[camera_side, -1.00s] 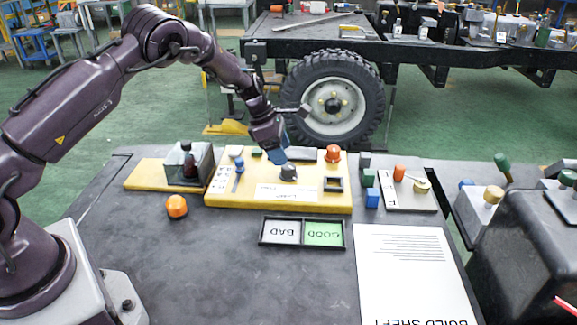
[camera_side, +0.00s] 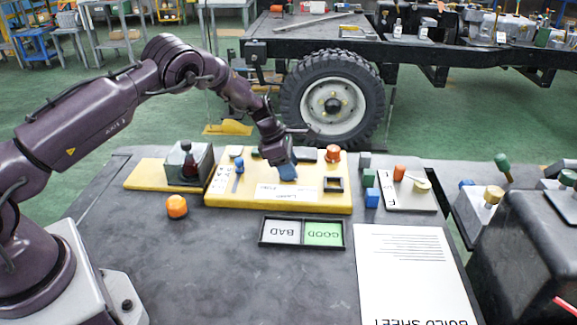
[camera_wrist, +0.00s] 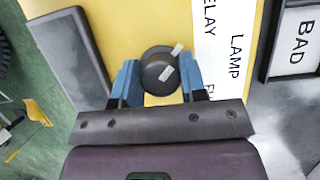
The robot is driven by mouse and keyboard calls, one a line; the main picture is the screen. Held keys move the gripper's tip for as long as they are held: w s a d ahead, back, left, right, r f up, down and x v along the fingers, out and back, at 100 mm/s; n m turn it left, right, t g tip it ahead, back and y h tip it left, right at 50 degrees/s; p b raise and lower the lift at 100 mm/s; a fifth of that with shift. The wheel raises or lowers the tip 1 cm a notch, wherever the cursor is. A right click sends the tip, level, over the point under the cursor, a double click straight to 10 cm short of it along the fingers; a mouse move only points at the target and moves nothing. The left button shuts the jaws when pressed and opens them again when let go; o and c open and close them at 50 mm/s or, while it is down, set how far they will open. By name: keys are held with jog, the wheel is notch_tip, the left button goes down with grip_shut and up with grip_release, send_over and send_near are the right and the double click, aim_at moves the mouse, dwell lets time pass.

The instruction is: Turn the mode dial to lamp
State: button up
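The mode dial (camera_wrist: 158,72) is a round dark knob with white marks on its top and at its upper-right edge. In the wrist view the marks run toward the upper right, roughly toward the RELAY label (camera_wrist: 209,18). The LAMP label (camera_wrist: 237,55) is to the right of the knob. My gripper (camera_wrist: 160,68) is down at the dial, with one blue finger on each side of it. The fingers look very close to the knob; I cannot tell whether they press on it. In the side view my gripper (camera_side: 287,172) hides the dial.
The dial is on a yellow panel (camera_side: 330,204) with a blue-knobbed slider (camera_side: 239,165), an orange button (camera_side: 333,153) and a dark square frame (camera_side: 333,184). A black lever box (camera_side: 188,166) stands to the left. A GOOD/BAD tray (camera_side: 302,245) lies in front.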

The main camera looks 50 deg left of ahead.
jog(key=shift+m, duration=0.4)
jog(key=m, duration=0.2)
jog(key=m+g, duration=0.1)
jog(key=shift+a+m+g+h, duration=0.1)
jog(key=shift+m+g+h, duration=0.2)
jog(key=shift+m+h, duration=0.1)
jog(key=shift+m+g, duration=0.8)
jog(key=shift+m, duration=1.3)
jog(key=shift+h, duration=0.3)
jog(key=o, duration=0.9)
jog(key=v, duration=1.3)
